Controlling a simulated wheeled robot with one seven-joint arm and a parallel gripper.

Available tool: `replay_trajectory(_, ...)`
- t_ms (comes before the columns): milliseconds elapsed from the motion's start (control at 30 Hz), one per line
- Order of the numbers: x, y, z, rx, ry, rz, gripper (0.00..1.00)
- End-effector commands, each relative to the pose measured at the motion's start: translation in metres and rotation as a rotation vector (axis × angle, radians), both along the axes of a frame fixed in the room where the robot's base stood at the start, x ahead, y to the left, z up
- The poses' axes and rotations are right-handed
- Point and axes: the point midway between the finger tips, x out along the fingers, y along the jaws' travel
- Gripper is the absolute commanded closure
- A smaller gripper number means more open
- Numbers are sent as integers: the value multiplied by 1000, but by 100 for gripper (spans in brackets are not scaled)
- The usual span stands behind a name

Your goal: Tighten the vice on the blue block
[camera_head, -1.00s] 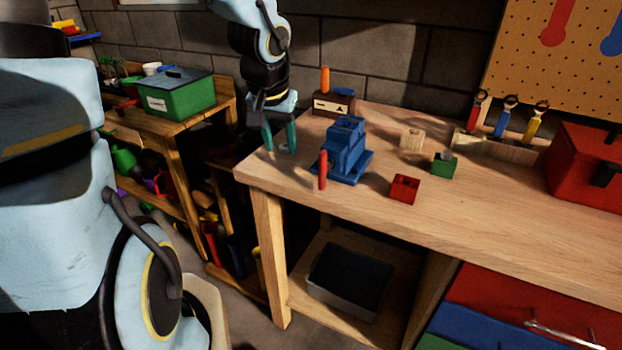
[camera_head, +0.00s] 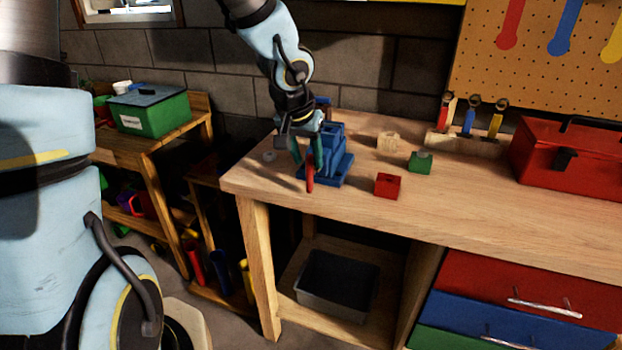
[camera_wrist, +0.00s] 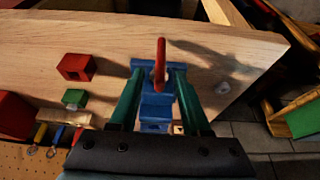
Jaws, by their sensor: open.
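The blue vice (camera_head: 337,160) stands on the workbench near its left end. Its red handle (camera_head: 310,177) is upright at the vice's front. My gripper (camera_head: 308,165) is open at the vice's front, close to the handle. In the wrist view the vice (camera_wrist: 155,100) and the red handle (camera_wrist: 160,62) show between the two green fingers of my gripper (camera_wrist: 158,85). I cannot tell whether a finger touches the handle. The blue block cannot be told apart from the blue vice here; my gripper partly hides the vice.
A red block (camera_head: 388,186), a green block (camera_head: 420,162) and a wooden block (camera_head: 388,141) lie right of the vice. A tool rack (camera_head: 465,143) and red toolbox (camera_head: 565,155) stand farther right. The bench front (camera_head: 480,225) is clear.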

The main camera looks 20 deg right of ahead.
Motion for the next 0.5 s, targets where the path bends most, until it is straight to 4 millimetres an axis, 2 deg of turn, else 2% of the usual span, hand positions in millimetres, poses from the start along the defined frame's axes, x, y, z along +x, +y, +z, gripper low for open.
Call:
replay_trajectory(33,2,-3,-15,2,3,-4,52)
replay_trajectory(200,10,-11,-40,2,1,-3,52)
replay_trajectory(500,18,-17,-59,0,0,-1,52)
